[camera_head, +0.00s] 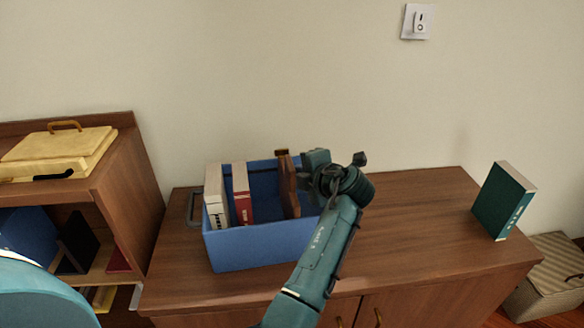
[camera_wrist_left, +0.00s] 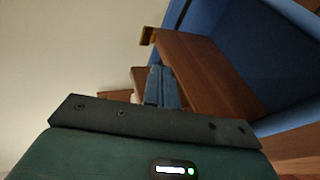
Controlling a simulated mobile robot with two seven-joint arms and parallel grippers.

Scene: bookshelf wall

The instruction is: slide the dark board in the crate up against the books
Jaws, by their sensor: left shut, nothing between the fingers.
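The blue crate (camera_head: 262,247) stands on the wooden cabinet. A white book (camera_head: 215,192) and a red book (camera_head: 242,195) stand upright at its left side. The dark brown board (camera_head: 288,186) stands upright in the crate, right of the books with a gap between. My left gripper (camera_head: 314,166) is at the crate's right part, just right of the board. In the left wrist view the shut fingers (camera_wrist_left: 161,87) are beside the board's broad face (camera_wrist_left: 203,70); I cannot tell if they touch it. The crate's blue wall (camera_wrist_left: 240,38) shows behind. My right gripper is out of view.
A green book (camera_head: 503,201) stands at the cabinet's right end. The cabinet top (camera_head: 415,235) is clear between it and my arm. A shelf unit with a yellow case (camera_head: 60,150) stands at the left. A wall is behind.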

